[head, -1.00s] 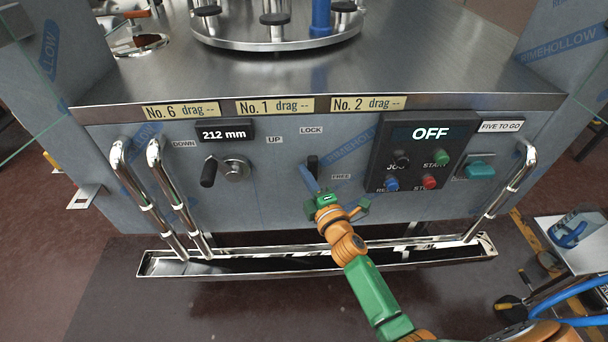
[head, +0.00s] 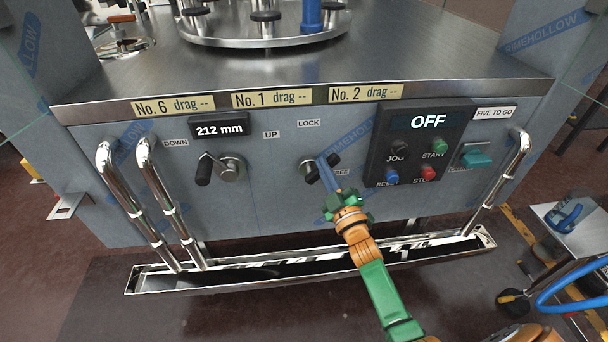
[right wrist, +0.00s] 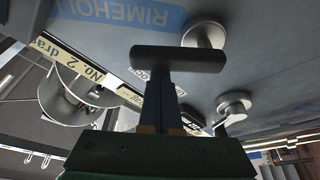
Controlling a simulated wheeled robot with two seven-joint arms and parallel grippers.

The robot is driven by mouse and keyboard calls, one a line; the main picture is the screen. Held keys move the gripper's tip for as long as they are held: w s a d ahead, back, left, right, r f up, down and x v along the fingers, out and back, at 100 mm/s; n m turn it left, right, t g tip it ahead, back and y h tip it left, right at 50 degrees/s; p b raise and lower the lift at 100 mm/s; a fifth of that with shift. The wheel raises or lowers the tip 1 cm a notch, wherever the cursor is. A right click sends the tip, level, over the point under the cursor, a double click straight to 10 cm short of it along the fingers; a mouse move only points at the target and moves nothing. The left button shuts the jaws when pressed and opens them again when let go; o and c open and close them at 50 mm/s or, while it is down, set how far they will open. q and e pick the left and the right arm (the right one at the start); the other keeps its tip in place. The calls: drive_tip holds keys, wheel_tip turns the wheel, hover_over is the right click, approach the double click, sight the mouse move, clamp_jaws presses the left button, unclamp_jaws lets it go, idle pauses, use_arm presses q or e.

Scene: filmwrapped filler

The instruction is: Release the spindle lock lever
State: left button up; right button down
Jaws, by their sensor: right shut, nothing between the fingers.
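The spindle lock lever has a round metal hub (head: 306,169) and a black grip (head: 314,174) on the grey front panel, below the LOCK label (head: 309,123). My left gripper is not in view.
Left of the lever is a crank (head: 204,170) under a 212 mm display (head: 219,129). Right of it is a control box (head: 421,140) reading OFF. Chrome handrails (head: 127,192) stand out at both sides, above a metal trough (head: 150,279).

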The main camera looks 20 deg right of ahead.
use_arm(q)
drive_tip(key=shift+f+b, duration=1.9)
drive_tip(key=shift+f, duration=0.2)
use_arm(e)
drive_tip(key=shift+s+d+f+m+h, duration=0.15)
drive_tip(key=shift+d+f+m+h, duration=0.6)
drive_tip(key=shift+m, duration=1.3)
drive_tip(key=shift+s+d+f+m+h, duration=0.15)
drive_tip(key=shift+f+m+h, duration=0.25)
drive_tip(key=shift+m+h, duration=1.2)
drive_tip(key=shift+s+d+f+m+h, duration=0.1)
drive_tip(key=shift+d+f+m+h, duration=0.4)
drive_tip(key=shift+m, duration=2.05)
drive_tip(key=shift+f, duration=0.1)
wheel_tip(320, 180, up, 6)
drive_tip(key=p, duration=0.5)
drive_tip(key=shift+w+d+f, duration=0.15)
drive_tip(key=shift+f, duration=0.1)
drive_tip(key=s+f, duration=0.1)
drive_tip(key=s+a+f+b, duration=0.1)
drive_tip(key=shift+s, duration=0.3)
approach(338, 160)
drive_tip(key=s, duration=0.1)
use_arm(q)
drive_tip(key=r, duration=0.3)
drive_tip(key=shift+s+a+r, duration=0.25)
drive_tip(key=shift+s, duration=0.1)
use_arm(e)
drive_tip(key=shift+s+a+f, duration=0.15)
drive_tip(key=shift+a+f, duration=0.1)
